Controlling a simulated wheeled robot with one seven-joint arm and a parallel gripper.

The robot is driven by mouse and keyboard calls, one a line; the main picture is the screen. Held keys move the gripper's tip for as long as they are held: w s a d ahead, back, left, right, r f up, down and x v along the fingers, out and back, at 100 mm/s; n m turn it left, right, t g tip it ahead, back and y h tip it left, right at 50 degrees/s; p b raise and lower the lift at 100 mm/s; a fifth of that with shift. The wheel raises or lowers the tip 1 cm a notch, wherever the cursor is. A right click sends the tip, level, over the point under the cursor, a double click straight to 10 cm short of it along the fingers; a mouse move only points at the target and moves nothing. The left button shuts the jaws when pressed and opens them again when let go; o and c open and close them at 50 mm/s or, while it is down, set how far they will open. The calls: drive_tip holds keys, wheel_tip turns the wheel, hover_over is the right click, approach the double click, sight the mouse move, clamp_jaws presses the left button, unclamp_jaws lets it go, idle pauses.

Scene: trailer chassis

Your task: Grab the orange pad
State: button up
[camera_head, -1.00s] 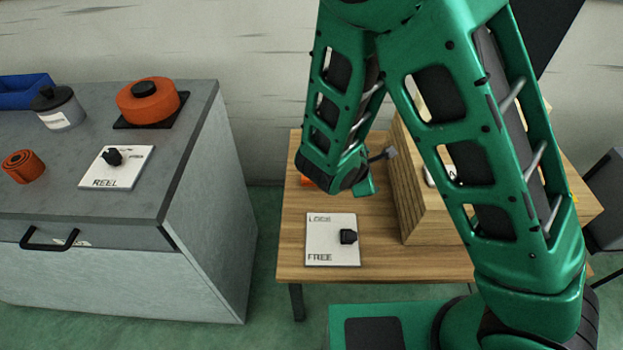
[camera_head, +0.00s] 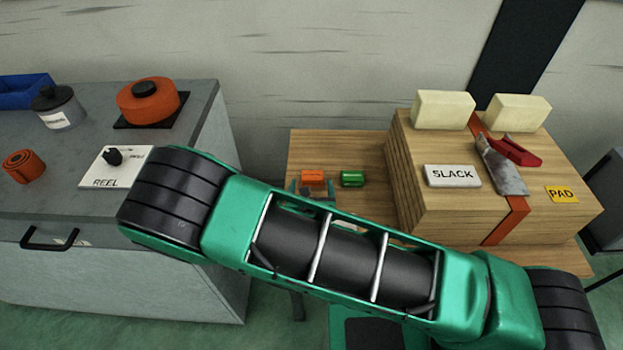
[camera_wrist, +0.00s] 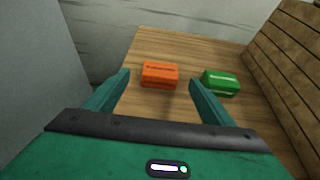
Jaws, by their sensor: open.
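The orange pad (camera_head: 313,177) is a small block lying on the wooden table (camera_head: 340,142), left of a similar green pad (camera_head: 352,178). In the wrist view the orange pad (camera_wrist: 159,75) lies ahead of my gripper (camera_wrist: 158,80), in the picture between its two spread fingers. My gripper is open and holds nothing. The green pad (camera_wrist: 221,83) is just outside the right finger in that view. In the head view my gripper (camera_head: 313,187) shows only in part, at the near side of the orange pad; my arm hides the rest.
A stack of wooden boards (camera_head: 420,215) with a strap, a SLACK label (camera_head: 453,175) and a PAD label (camera_head: 561,194) stands right of the pads. A grey cabinet (camera_head: 60,190) with a reel (camera_head: 147,102) stands at left. The table behind the pads is clear.

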sight(312, 178)
drive_tip(key=shift+x, duration=3.75)
drive_tip(key=shift+s+f, duration=0.1)
drive_tip(key=c, duration=1.2)
